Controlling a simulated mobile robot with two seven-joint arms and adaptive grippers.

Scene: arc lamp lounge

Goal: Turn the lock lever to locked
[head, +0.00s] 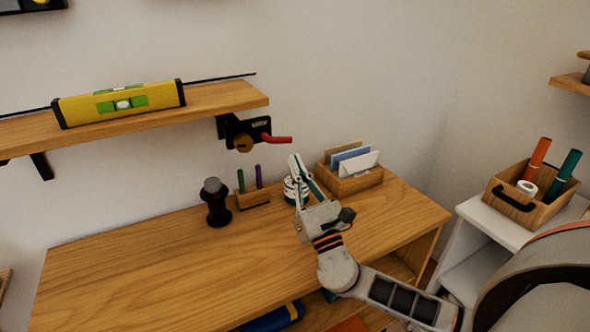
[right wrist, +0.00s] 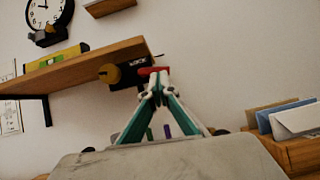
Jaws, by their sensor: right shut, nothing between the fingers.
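The lock is a small black box (head: 241,131) with a round brass knob (head: 243,144), fixed under the right end of the wall shelf. Its red lever (head: 277,139) points right, about level. My right gripper (head: 296,160) is shut and empty, its fingertips pointing up just below and right of the lever's tip, with a small gap in the head view. In the right wrist view the shut fingertips (right wrist: 154,82) appear right below the red lever (right wrist: 152,71), and partly overlap it; contact cannot be told. My left gripper is out of view.
The shelf (head: 215,98) holds a yellow spirit level (head: 120,103). Below, a wooden desk (head: 150,270) carries a dark grinder-like object (head: 215,204), a pen holder (head: 254,199) and a letter box (head: 355,182). The wall right of the lever is clear.

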